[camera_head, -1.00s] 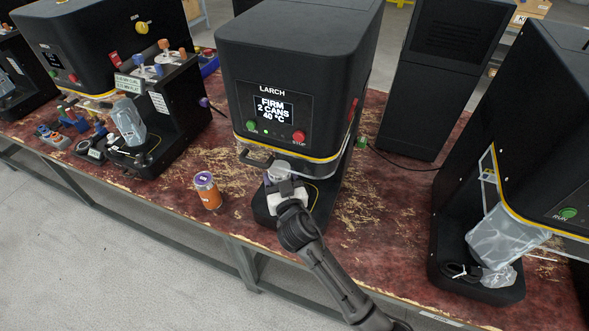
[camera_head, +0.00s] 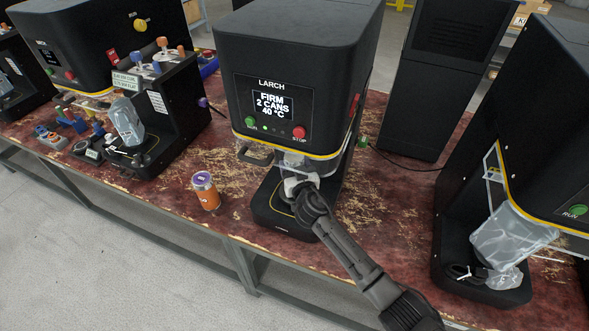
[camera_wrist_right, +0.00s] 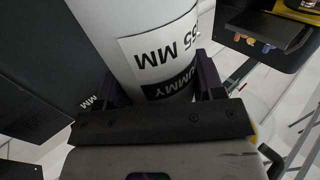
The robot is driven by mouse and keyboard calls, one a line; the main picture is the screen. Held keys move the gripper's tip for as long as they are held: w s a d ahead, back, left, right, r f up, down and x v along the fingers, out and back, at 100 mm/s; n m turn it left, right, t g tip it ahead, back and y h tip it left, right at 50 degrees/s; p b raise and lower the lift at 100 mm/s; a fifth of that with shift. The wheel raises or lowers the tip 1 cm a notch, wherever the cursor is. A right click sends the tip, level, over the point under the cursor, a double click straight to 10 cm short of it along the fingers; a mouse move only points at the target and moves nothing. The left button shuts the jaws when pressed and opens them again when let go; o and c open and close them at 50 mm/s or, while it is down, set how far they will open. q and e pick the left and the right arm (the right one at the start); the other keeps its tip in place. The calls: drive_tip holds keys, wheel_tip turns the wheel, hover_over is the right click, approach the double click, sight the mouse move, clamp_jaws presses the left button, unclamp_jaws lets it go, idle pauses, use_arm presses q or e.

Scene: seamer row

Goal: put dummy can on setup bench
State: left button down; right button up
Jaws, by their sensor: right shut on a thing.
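My right gripper (camera_head: 300,182) is under the head of the black LARCH machine (camera_head: 290,75), above its base plate. In the right wrist view, the jaws (camera_wrist_right: 158,86) are shut on the dummy can (camera_wrist_right: 140,30), a pale grey cylinder with a white label reading "55 MM" and a black band reading "DUMMY". In the head view the can is largely hidden by my gripper and the machine head. I cannot tell whether it touches the base. My left gripper is not in view. No surface is marked as the setup bench.
An orange can with a purple top (camera_head: 205,190) stands on the worn red bench (camera_head: 375,225), left of the machine. Another machine with a plastic-wrapped part (camera_head: 510,240) is at right. A machine with a fixture (camera_head: 160,115) and loose tools are at left.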

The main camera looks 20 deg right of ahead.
drive_tip(key=shift+w+d+f, duration=0.1)
drive_tip(key=shift+f, duration=0.35)
drive_tip(key=shift+f+b, duration=0.25)
drive_tip(key=shift+b, duration=0.1)
drive_tip(key=o, duration=1)
